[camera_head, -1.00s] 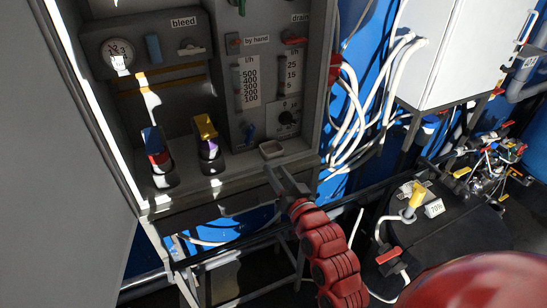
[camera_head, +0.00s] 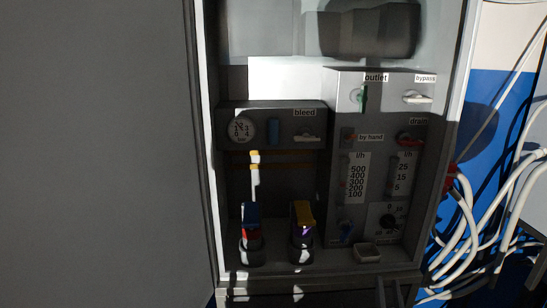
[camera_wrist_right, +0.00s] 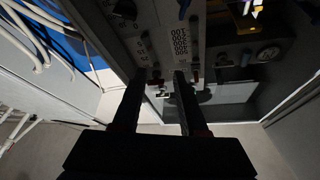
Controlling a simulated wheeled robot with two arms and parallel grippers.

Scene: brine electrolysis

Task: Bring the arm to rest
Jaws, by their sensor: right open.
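My right gripper (camera_head: 389,291) shows only at the bottom edge of the head view, dark and partly cut off, in front of the cabinet's lower ledge. In the right wrist view my right gripper (camera_wrist_right: 160,75) has its two dark fingers apart, with nothing held between them. The grey cabinet's panel, with its flow scales, lies beyond the fingertips in that view. The rest of my right arm is outside the head view. My left gripper is in neither view.
The open grey cabinet (camera_head: 235,285) holds a round gauge (camera_head: 242,129), a blue-topped bottle (camera_head: 251,230), a yellow-topped bottle (camera_head: 303,222) and a small tray (camera_head: 367,252). White hoses (camera_head: 462,235) hang at the right. A plain grey surface (camera_head: 95,150) fills the left.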

